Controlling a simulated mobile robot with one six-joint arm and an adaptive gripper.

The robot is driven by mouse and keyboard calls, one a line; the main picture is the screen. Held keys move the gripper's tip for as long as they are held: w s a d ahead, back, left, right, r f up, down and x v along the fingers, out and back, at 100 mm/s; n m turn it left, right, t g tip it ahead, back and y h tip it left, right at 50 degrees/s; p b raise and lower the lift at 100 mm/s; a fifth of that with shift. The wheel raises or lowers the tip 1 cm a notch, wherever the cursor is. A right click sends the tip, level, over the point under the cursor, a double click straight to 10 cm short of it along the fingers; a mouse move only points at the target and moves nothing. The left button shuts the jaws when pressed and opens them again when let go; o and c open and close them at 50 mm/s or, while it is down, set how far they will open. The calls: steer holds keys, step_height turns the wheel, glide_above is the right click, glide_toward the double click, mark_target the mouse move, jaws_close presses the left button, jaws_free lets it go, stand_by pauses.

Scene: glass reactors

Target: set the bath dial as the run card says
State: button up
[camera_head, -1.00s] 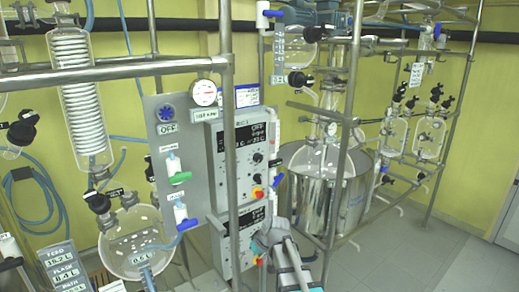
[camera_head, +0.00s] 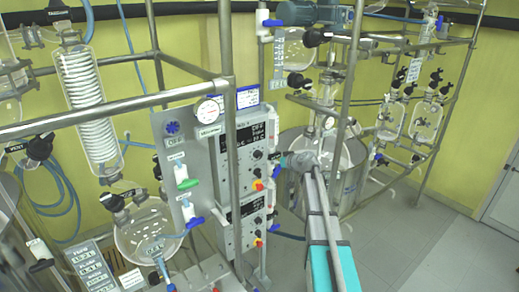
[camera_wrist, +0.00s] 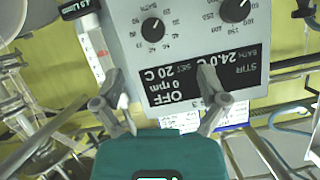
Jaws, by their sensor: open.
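The upper control box (camera_head: 244,150) has a dark display and small dials. In the wrist view the box face (camera_wrist: 200,45) is upside down; its display (camera_wrist: 185,85) reads STIR OFF, 0 rpm, BATH 24.0 C, SET 20 C. A card with a blue header (camera_head: 247,97), possibly the run card, is unreadable at the box's top. My gripper (camera_wrist: 167,90) is open and empty before the display, apart from both dials.
A second control box (camera_head: 247,222) sits below the first. A grey panel with valves (camera_head: 178,170) and metal frame posts stand at its left. A round metal bath vessel (camera_head: 350,185) is right behind my arm. Open floor (camera_head: 400,245) lies at the right.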

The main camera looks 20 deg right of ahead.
mark_target(260, 156)
steer(key=shift+w+d+r, duration=0.35)
steer(key=shift+d+r, duration=0.2)
steer(key=shift+r, duration=0.05)
steer(key=b+x, duration=0.5)
steer(key=x, duration=0.8)
steer(key=shift+w, duration=0.45)
steer(key=c, duration=1.2)
steer(key=shift+o, duration=0.2)
